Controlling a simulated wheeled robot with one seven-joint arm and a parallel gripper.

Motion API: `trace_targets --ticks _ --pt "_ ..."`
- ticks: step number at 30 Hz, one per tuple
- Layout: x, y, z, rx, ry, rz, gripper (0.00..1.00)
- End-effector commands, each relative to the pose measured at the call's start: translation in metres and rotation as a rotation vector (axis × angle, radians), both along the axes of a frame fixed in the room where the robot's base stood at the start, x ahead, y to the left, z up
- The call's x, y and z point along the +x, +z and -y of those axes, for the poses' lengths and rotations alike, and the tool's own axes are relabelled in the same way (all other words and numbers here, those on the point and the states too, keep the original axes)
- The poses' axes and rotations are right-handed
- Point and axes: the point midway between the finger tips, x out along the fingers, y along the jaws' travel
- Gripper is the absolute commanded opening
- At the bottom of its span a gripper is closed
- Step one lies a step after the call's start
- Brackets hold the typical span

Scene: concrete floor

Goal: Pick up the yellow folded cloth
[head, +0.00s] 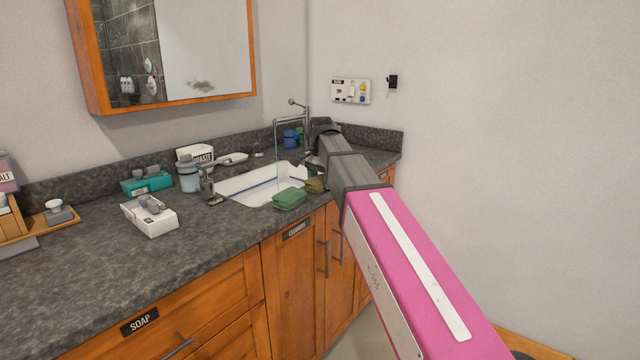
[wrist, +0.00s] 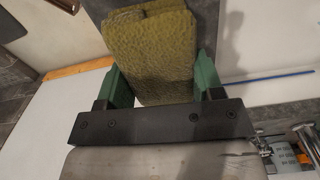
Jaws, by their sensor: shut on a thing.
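The yellow folded cloth (wrist: 150,50) is a yellow-olive bundle between the two green fingers of my gripper (wrist: 158,80) in the wrist view. The fingers stand at its left and right sides and the gripper is shut on it. In the head view the cloth (head: 315,185) shows at the counter's front edge by the sink, partly behind my arm. My gripper's fingers are hidden by my arm there. A green folded cloth (head: 290,199) lies just left of it at the sink's front edge.
A white sink (head: 240,184) with a faucet (head: 306,120) is set in the dark stone counter (head: 100,245). A white box (head: 150,218), a teal box (head: 146,183) and a jar (head: 188,178) stand to the left. Wooden cabinets (head: 292,275) are below.

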Motion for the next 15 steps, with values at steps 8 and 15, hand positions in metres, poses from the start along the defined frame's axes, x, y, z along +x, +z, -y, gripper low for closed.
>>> trace_targets --ticks 8,15 --pt "0.001 0.016 0.0 0.0 0.0 0.001 0.34" --pt "-0.014 0.051 -0.013 0.001 0.005 0.002 0.34"
